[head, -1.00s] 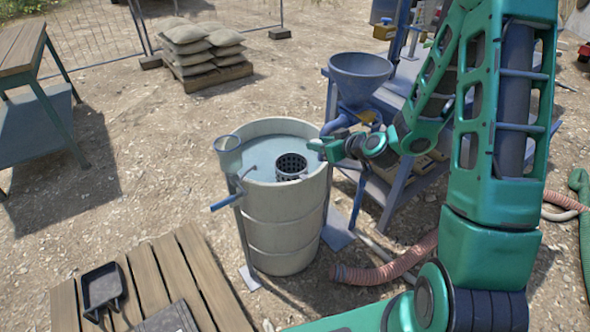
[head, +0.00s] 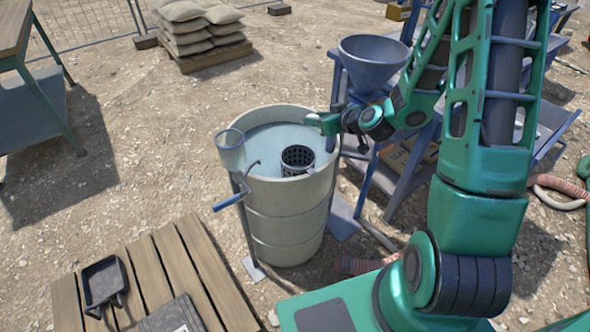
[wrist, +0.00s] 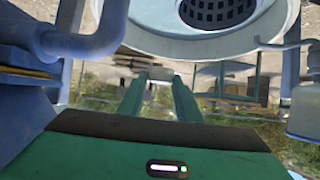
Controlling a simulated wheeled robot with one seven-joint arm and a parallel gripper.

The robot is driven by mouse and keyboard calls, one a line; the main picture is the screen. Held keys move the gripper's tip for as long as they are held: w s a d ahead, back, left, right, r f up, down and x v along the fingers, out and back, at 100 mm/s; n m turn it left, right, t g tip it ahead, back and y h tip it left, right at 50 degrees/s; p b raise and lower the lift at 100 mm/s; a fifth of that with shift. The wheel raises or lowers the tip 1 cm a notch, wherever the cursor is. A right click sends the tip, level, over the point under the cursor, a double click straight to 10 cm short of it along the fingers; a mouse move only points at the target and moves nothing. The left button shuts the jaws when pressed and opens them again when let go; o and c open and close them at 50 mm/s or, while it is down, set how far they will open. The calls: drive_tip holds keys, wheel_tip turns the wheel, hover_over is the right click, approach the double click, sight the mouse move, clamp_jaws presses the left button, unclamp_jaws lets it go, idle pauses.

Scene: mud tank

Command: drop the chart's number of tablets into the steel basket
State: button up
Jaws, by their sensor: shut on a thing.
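The steel basket (head: 298,160), a dark perforated cup, sits inside the pale drum (head: 284,215) near its right rim. It also shows at the top of the wrist view (wrist: 216,10). My gripper (head: 318,121) is over the drum's back right rim, above and slightly beyond the basket. In the wrist view its two green fingers (wrist: 160,76) are shut on a small pale piece, seemingly a tablet (wrist: 160,73), mostly hidden between the tips. I cannot make out a chart or its number.
A blue funnel (head: 373,62) stands behind my arm on a blue stand. A wooden pallet (head: 190,262) with a black pan (head: 102,283) lies front left. Sandbags (head: 190,30) are behind.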

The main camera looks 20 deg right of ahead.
drive_tip(key=shift+f, duration=0.45)
drive_tip(key=shift+s+a+f+n+g+y, duration=0.3)
drive_tip(key=shift+a+f+n+g+y, duration=0.4)
drive_tip(key=shift+f+n+y, duration=0.6)
drive_tip(key=shift+s+a+f+n+g+y, duration=0.25)
drive_tip(key=shift+a+f+n+g+y, duration=0.55)
drive_tip(key=shift+f, duration=1)
drive_tip(key=shift+s+a+f+n+g+y, duration=0.3)
drive_tip(key=shift+a+f+n+g+y, duration=0.4)
drive_tip(key=shift+f+n, duration=0.75)
drive_tip(key=shift+d+f, duration=0.1)
drive_tip(key=shift+d, duration=0.05)
drive_tip(key=o, duration=1.1)
